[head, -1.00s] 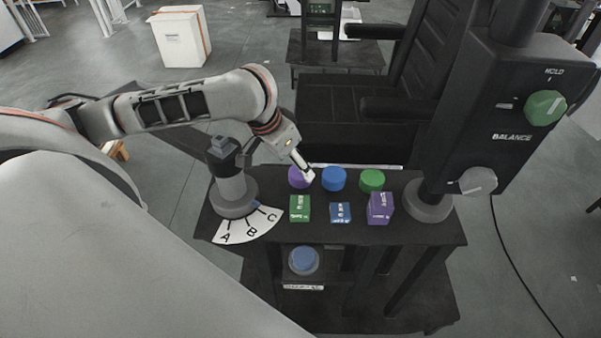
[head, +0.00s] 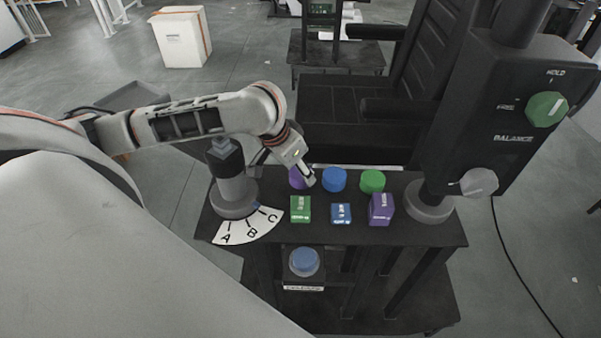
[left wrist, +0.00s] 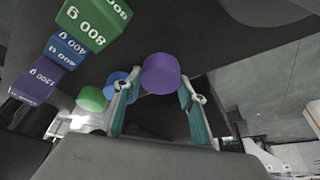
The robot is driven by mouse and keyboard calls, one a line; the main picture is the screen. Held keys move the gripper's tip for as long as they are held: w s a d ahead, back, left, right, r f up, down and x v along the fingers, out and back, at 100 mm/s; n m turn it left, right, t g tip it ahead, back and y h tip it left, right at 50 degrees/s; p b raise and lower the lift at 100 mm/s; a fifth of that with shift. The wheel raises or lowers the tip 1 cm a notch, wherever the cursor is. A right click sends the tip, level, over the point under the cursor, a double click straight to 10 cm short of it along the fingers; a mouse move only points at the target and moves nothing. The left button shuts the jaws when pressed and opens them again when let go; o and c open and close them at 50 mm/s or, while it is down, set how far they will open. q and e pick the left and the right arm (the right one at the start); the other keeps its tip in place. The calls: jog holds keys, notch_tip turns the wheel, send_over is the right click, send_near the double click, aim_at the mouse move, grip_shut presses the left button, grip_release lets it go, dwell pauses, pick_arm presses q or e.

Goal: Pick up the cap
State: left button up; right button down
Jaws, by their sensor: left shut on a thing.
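A purple cap (head: 297,178) stands at the left of a row of three round caps at the back of the black table. A blue cap (head: 334,180) and a green cap (head: 372,181) stand to its right. My left gripper (head: 309,181) reaches down at the purple cap and partly hides it. In the left wrist view the purple cap (left wrist: 161,74) sits between the tips of my left gripper (left wrist: 159,84), which is shut on it. My right gripper is not in view.
In front of the caps stand a green block (head: 300,209), a blue block (head: 341,213) and a purple block (head: 381,208). A grey post (head: 235,190) with an A-B-C dial is left; a black column (head: 510,120) with knobs is right. A blue button (head: 303,261) sits below.

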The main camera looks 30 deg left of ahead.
pick_arm(q)
notch_tip(320, 180, up, 22)
dwell(0.8)
